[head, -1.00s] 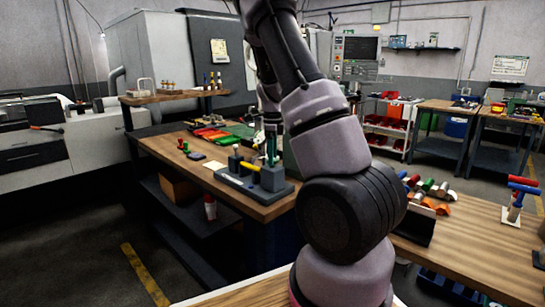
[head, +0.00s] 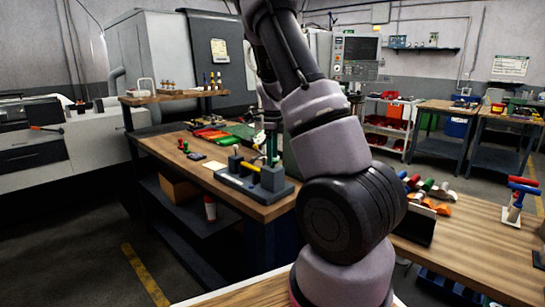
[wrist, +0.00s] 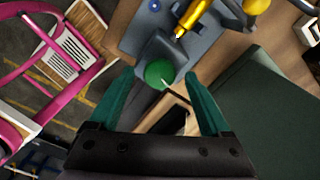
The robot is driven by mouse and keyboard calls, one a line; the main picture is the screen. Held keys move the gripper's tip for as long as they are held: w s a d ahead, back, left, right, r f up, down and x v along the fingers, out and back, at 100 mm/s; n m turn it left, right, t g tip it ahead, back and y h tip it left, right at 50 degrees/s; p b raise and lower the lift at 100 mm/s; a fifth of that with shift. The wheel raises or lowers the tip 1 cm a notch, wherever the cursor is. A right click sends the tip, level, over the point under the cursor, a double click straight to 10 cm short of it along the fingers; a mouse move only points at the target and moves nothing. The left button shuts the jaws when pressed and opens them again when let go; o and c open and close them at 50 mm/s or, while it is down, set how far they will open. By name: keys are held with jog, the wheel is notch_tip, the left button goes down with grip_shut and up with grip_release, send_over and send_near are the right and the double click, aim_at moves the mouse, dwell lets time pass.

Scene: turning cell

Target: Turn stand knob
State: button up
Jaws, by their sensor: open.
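A grey stand (head: 255,182) sits on the near corner of the wooden bench, with a yellow bar (head: 248,165) across it. In the wrist view the stand (wrist: 135,35) carries a round green knob (wrist: 159,72) on its end block. The yellow bar (wrist: 190,18) lies just beyond the knob. My gripper (wrist: 160,78) is open, its two green fingers on either side of the knob in the picture, with gaps visible. I cannot tell how far above the knob the fingertips are. In the head view my gripper (head: 271,148) is small and partly hidden by my arm.
Red and green items (head: 212,134) lie farther back on the bench. In the wrist view a dark green box surface (wrist: 265,115) is right of the fingers, and a pink frame (wrist: 55,45) is at left. A second wooden bench (head: 470,235) with tools stands at right.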

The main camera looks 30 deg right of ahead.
notch_tip(320, 180, up, 10)
jog(key=shift+r, duration=0.15)
dwell(0.6)
jog(key=s+a+r+n+t+y, duration=0.1)
jog(key=s+a+r+n+t, duration=0.1)
jog(key=s+a+r+n, duration=0.4)
jog(key=s+a+r+n+t+y, duration=0.2)
jog(key=s+a+r+n, duration=0.2)
jog(key=s+r+n, duration=0.3)
jog(key=s+a+n+t+h, duration=0.1)
jog(key=s+a+n+t, duration=0.2)
jog(key=s+n, duration=0.6)
jog(key=s+a, duration=0.2)
jog(key=s, duration=0.2)
jog(key=shift+s+a+r, duration=0.2)
jog(key=shift+s+r, duration=0.05)
jog(key=shift+r, duration=0.15)
